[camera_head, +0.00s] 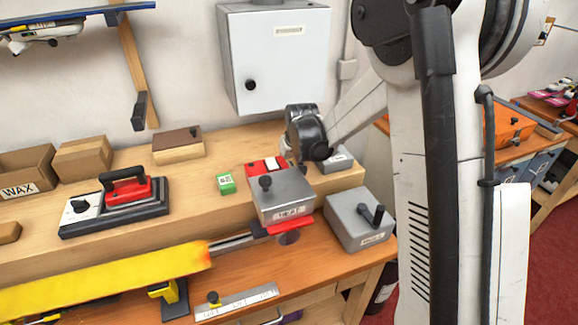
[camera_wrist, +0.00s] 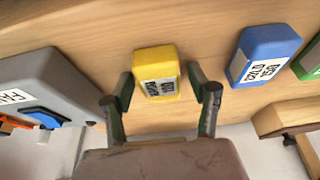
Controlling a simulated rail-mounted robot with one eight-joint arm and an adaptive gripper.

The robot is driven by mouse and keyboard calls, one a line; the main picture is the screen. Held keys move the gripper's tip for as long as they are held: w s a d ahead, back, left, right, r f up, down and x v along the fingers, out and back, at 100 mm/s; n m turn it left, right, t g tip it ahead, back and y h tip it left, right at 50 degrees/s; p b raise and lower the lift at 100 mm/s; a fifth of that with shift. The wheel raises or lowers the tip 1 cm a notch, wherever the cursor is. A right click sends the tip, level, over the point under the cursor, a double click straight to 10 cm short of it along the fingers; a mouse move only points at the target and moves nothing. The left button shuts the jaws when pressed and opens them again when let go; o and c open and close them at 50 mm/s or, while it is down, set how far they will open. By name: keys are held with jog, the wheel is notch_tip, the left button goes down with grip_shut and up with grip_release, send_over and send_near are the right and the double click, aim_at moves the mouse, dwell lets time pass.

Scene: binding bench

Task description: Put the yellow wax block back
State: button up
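The yellow wax block (camera_wrist: 156,72) with a white label sits on the wooden surface in the wrist view. My gripper (camera_wrist: 160,84) is open, with one finger on each side of the block and narrow gaps between fingers and block. In the head view my wrist (camera_head: 306,135) is above the back right of the bench. The fingertips and the yellow block are hidden there, behind the grey-lidded device. A cardboard box (camera_head: 25,175) marked WAX stands at the far left.
A blue block (camera_wrist: 264,55) and a green block (camera_wrist: 308,62) are right of the yellow one in the wrist view; a grey box (camera_wrist: 45,85) is at left. In the head view, the grey-lidded device (camera_head: 283,195) and a yellow ski (camera_head: 110,283) are in front.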

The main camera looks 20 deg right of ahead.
jog(key=shift+r, duration=0.2)
jog(key=v, duration=1.2)
